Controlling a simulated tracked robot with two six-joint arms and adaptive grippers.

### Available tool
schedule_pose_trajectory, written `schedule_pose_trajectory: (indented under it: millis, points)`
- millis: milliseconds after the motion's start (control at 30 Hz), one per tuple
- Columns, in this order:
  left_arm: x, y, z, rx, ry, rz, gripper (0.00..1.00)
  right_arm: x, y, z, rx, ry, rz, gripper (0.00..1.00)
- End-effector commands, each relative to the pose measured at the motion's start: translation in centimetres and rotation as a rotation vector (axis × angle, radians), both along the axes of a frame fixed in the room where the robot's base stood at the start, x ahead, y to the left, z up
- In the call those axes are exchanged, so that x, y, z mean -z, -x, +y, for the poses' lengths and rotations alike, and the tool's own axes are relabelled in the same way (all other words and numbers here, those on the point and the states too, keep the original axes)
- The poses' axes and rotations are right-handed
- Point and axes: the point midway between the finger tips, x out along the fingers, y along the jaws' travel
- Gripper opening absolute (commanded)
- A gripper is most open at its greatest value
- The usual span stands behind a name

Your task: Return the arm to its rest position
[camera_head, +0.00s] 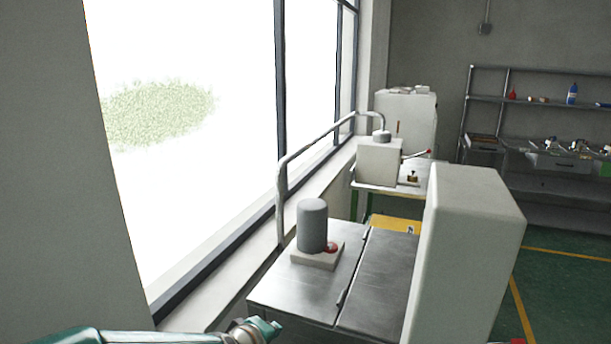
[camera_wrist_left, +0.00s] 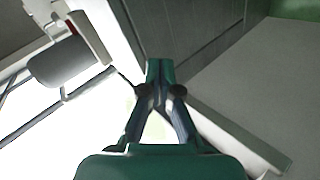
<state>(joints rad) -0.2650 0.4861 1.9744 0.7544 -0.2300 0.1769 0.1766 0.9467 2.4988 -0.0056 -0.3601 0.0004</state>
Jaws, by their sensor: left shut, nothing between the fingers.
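My left arm comes in at the bottom left of the head view. My left gripper (camera_head: 266,328) is at the bottom edge, in front of the near corner of the metal-topped table (camera_head: 283,290). In the left wrist view the left gripper's two green fingertips (camera_wrist_left: 160,72) meet, and nothing is held between them. My right arm and gripper are outside both views.
A grey cylinder (camera_head: 312,225) on a square base stands on the metal table. A tall white box (camera_head: 467,255) stands at the table's right side. A window (camera_head: 200,120) runs along the left. A wax machine (camera_head: 380,160) and shelves (camera_head: 540,100) are farther back. Green floor (camera_head: 565,300) is open at right.

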Motion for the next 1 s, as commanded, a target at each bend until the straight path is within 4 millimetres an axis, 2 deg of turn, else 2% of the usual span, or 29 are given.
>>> schedule_pose_trajectory:
  millis: [33, 133, 200, 267, 300, 367, 400, 500, 600, 700, 800, 1000]
  points:
    - [4.3, 0.8, 1.6, -0.001, -0.039, 0.069, 0.0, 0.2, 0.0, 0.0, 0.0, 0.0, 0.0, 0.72]
    - [11.2, 3.2, 4.1, 0.021, -0.107, 0.182, 0.0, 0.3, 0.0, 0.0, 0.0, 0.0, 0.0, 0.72]
    - [15.8, 5.6, 5.7, 0.049, -0.15, 0.263, 0.0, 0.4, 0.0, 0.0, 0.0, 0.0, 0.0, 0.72]
    - [19.6, 8.1, 6.8, 0.084, -0.183, 0.334, 0.0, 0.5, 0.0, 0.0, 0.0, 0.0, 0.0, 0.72]
    - [21.9, 10.0, 7.4, 0.11, -0.2, 0.382, 0.0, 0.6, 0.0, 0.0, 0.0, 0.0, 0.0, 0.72]
    - [25.2, 13.2, 8.1, 0.163, -0.223, 0.453, 0.0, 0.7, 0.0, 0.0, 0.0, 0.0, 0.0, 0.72]
    - [27.1, 15.5, 8.4, 0.203, -0.234, 0.497, 0.0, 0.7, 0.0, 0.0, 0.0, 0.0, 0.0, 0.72]
    - [30.7, 21.3, 8.4, 0.328, -0.251, 0.588, 0.0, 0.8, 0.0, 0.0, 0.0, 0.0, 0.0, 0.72]
    - [32.4, 26.4, 7.4, 0.473, -0.256, 0.636, 0.0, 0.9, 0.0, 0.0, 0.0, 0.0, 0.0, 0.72]
    - [32.3, 29.6, 6.0, 0.63, -0.271, 0.622, 0.0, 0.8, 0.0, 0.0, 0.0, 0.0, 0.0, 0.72]
    - [31.9, 30.4, 5.4, 0.714, -0.289, 0.579, 0.0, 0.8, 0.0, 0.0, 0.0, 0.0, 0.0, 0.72]
    - [31.8, 30.0, 5.4, 0.742, -0.306, 0.551, 0.0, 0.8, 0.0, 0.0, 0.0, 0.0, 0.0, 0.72]
